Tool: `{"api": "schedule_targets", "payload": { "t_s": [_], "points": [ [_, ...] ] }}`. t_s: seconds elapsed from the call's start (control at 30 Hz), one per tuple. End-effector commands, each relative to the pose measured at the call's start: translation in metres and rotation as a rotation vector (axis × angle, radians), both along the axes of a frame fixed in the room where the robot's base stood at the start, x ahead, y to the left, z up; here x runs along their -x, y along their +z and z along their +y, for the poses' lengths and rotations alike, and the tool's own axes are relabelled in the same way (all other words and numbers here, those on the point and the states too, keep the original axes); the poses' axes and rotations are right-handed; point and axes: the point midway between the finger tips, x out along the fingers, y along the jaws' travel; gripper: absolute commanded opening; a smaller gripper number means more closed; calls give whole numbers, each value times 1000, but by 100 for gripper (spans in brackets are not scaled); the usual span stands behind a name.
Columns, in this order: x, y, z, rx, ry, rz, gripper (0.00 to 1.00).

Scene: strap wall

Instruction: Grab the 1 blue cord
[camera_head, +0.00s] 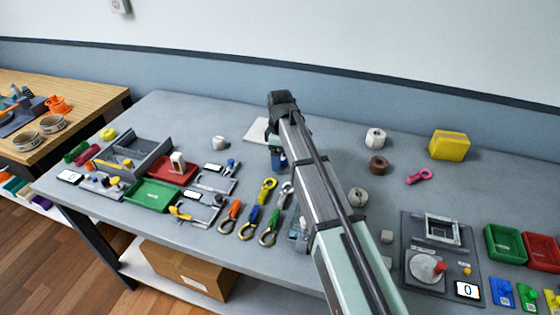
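A small blue cord-like piece (250,222) with yellow ends lies on the grey table, in a group of similar coloured pieces left of my arm. I take it for the blue cord, but it is small in this view. My gripper (278,158) is above the back middle of the table, behind and to the right of the blue piece and apart from it. A dark blue patch shows at its lower end; I cannot tell what it is. The fingers are too small and partly hidden, so I cannot see whether they are open.
An orange piece (230,214) and a green one (270,229) lie on either side of the blue one. A green tray (153,195) and a red tray (172,171) stand to the left. A yellow block (450,146) stands at the back right. My arm crosses the table's middle.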

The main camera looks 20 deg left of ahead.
Motion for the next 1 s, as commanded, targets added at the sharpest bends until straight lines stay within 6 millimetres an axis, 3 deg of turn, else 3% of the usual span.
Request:
{"api": "schedule_targets", "payload": {
  "t_s": [0.27, 0.9, 1.0],
  "points": [
    [0, -5, 0, 0, 0, 0, 87],
    [0, -4, 0, 0, 0, 0, 26],
    [0, -4, 0, 0, 0, 0, 26]
  ]
}}
